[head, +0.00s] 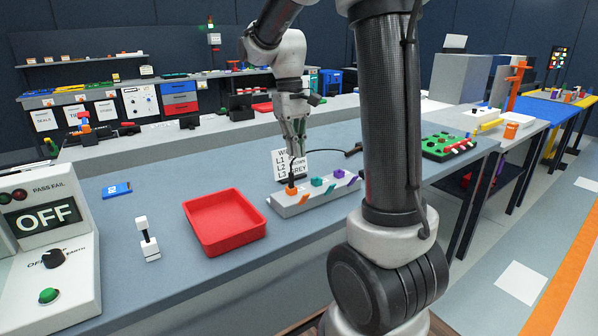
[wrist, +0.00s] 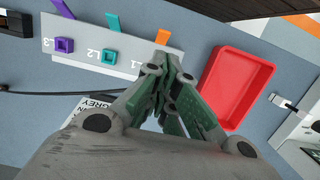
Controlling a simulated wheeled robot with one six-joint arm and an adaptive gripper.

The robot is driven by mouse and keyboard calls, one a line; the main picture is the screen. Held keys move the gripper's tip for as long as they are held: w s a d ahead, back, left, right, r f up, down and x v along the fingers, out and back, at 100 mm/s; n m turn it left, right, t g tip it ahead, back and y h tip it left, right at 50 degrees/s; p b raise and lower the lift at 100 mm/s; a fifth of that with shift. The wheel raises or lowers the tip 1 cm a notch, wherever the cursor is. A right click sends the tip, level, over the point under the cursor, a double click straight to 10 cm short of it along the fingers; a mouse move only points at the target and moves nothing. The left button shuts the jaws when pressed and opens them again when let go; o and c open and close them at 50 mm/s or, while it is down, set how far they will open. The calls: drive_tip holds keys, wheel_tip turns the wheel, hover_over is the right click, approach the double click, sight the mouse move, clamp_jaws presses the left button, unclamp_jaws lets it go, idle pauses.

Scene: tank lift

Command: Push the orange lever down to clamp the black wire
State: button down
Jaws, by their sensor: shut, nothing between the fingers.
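The white terminal block (head: 318,202) stands on the grey bench, with orange, teal and purple sockets and levers. The orange lever (head: 305,197) slants at its left front; it also shows in the wrist view (wrist: 163,37), just beyond the fingertips. My gripper (head: 293,178) points down over the block's orange end, fingers shut and empty. In the wrist view my fingers (wrist: 163,68) hide the orange socket area beside the L1 mark. I cannot tell whether they touch the block. The black wire (wrist: 40,90) runs in from the left in the wrist view; its end is hidden behind my gripper.
A red tray (head: 225,245) lies left of the block. A small white-and-black switch (head: 148,243) and a tester showing OFF (head: 45,220) stand further left. A wiring card (head: 283,168) stands behind the block. My arm hides part of the bench at right.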

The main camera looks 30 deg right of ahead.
sight(304, 199)
drive_tip(key=f, duration=0.3)
drive_tip(key=s+f, duration=0.1)
drive_tip(key=f, duration=0.5)
drive_tip(key=shift+s+f, duration=0.25)
drive_tip(key=shift+s, duration=0.05)
